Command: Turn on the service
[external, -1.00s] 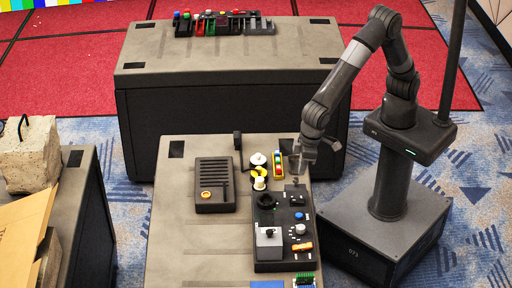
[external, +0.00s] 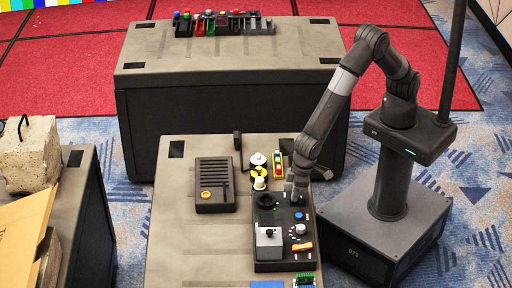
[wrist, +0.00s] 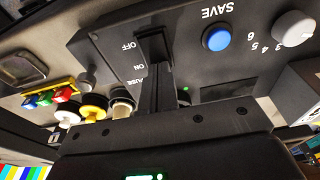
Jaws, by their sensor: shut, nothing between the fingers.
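A black control panel (external: 266,222) lies on the near grey case top. In the wrist view the panel (wrist: 118,48) appears upside down, with a black switch (wrist: 154,42) marked OFF and ON beside it. My gripper (external: 293,198) is low over the upper right part of the panel. In the wrist view the gripper's fingers (wrist: 157,75) are shut and empty, with their tips at the switch. I cannot tell whether they touch it or which way the switch is set; the fingers partly cover it. No label reading "service" is legible.
The panel also has a blue SAVE button (wrist: 216,38), a numbered knob (wrist: 292,28) and a small green light (wrist: 186,88).

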